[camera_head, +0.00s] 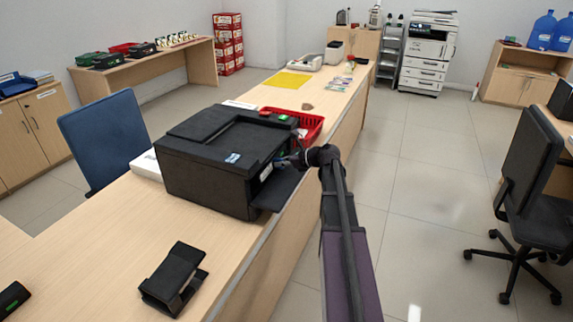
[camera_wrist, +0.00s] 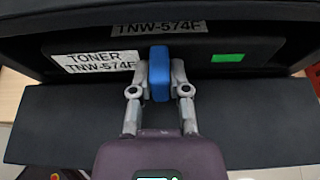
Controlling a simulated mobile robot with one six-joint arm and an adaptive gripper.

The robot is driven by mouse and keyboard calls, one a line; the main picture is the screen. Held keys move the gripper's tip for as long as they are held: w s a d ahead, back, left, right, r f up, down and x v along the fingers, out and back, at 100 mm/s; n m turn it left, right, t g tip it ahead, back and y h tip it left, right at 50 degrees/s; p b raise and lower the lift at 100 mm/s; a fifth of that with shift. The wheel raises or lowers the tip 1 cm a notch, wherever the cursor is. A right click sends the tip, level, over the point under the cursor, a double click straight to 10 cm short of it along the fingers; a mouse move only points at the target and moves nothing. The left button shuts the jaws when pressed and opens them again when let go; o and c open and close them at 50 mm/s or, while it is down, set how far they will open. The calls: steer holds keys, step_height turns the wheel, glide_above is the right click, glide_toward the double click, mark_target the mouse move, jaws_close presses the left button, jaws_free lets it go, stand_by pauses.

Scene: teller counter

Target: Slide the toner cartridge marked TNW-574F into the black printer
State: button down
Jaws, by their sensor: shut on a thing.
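The black printer (camera_head: 215,155) stands on the counter with its front flap (camera_head: 280,188) folded down. In the wrist view the flap (camera_wrist: 60,125) lies below an open slot, and a tag reading TNW-574F (camera_wrist: 158,29) is above the slot. The dark toner cartridge (camera_wrist: 205,57) lies across the slot mouth, its front face showing a white TONER TNW-574F label, a green patch and a blue grip tab. My gripper (camera_wrist: 160,80) is shut on the blue tab, its fingers on either side. In the head view my gripper (camera_head: 298,160) is at the printer's front. How deep the cartridge sits is hidden.
A red basket (camera_head: 312,130) stands on the counter behind the printer. A black stand (camera_head: 174,279) lies in front, and a dark item with a green mark (camera_head: 12,299) is at the near left edge. A blue chair (camera_head: 105,135) and a black chair (camera_head: 530,180) flank the counter.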

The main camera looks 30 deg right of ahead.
steer(key=shift+w+r+b+x, duration=0.1)
steer(key=shift+r+b+x, duration=0.15)
steer(key=shift+x, duration=0.95)
steer(key=shift+w+r+b+x, duration=0.15)
steer(key=shift+r+x, duration=0.15)
steer(key=shift+x, duration=0.9)
steer(key=shift+w+r+b+x, duration=0.1)
steer(key=shift+r+b+x, duration=0.15)
steer(key=shift+x, duration=0.95)
steer(key=shift+a, duration=0.2)
steer(key=c, duration=0.5)
jaws_free()
steer(key=shift+c, duration=0.2)
steer(key=shift+s, duration=0.1)
